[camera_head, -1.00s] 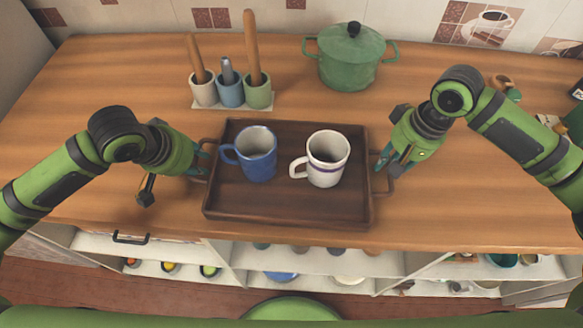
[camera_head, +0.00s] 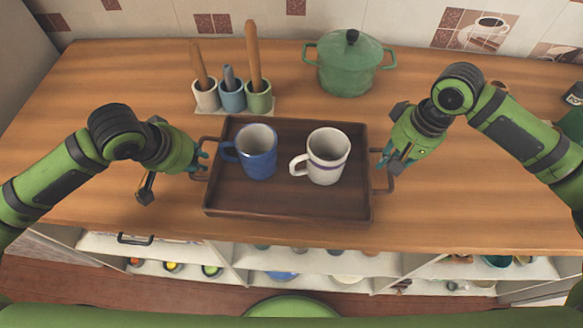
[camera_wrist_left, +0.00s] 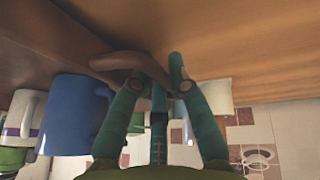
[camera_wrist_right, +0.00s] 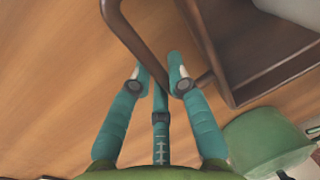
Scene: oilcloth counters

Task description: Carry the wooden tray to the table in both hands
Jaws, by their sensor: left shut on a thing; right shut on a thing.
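The dark wooden tray (camera_head: 290,207) is level and appears slightly above the counter, near its front edge. A blue mug (camera_head: 258,155) and a white mug with a purple band (camera_head: 327,160) stand upright on it. My left gripper (camera_head: 203,160) is shut on the tray's left handle, which also shows in the left wrist view (camera_wrist_left: 125,62). My right gripper (camera_head: 382,164) is shut on the right handle, seen in the right wrist view (camera_wrist_right: 135,40). The table is not identifiable in these frames.
The wooden counter (camera_head: 130,75) has a green lidded pot (camera_head: 345,70) at the back. Three small crocks with utensils (camera_head: 232,97) stand behind the tray's left part. Open shelves with dishes (camera_head: 345,268) lie below the counter's front edge. The tiled wall (camera_head: 370,20) closes the back.

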